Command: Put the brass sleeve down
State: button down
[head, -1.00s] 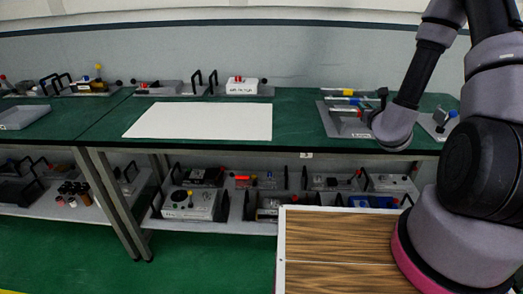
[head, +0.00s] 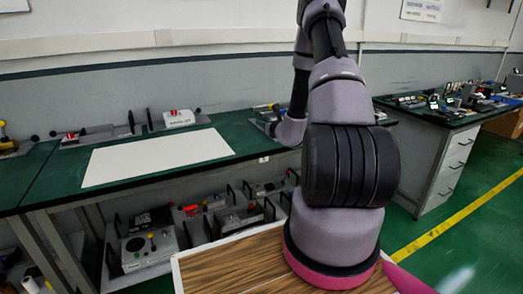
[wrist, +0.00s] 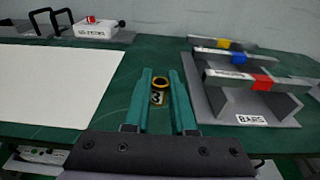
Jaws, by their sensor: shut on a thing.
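In the wrist view the brass sleeve (wrist: 160,82) shows as a yellow ring with a dark opening, between the tips of my gripper's teal fingers. My gripper (wrist: 160,80) is shut on it, over the green bench top (wrist: 150,62). A small tag marked 3 (wrist: 157,98) shows just below the sleeve in the picture; I cannot tell what it is fixed to. The gap between sleeve and bench cannot be judged. In the head view my arm hides the gripper and the sleeve.
A white sheet (wrist: 50,82) lies left of my gripper; it also shows in the head view (head: 158,157). A grey rack labelled BARS (wrist: 262,108), holding banded bars, stands close on the right. A labelled white box (wrist: 95,29) stands behind. Bare green bench lies between sheet and rack.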

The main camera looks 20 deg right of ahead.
aim_at(264, 149)
jog(key=f, duration=0.9)
jog(key=shift+d+f, duration=0.25)
jog(key=shift+f, duration=0.15)
jog(key=shift+f, duration=0.15)
jog(key=c, duration=0.8)
grip_release()
jog(key=shift+o, duration=0.2)
jog(key=shift+w, duration=0.1)
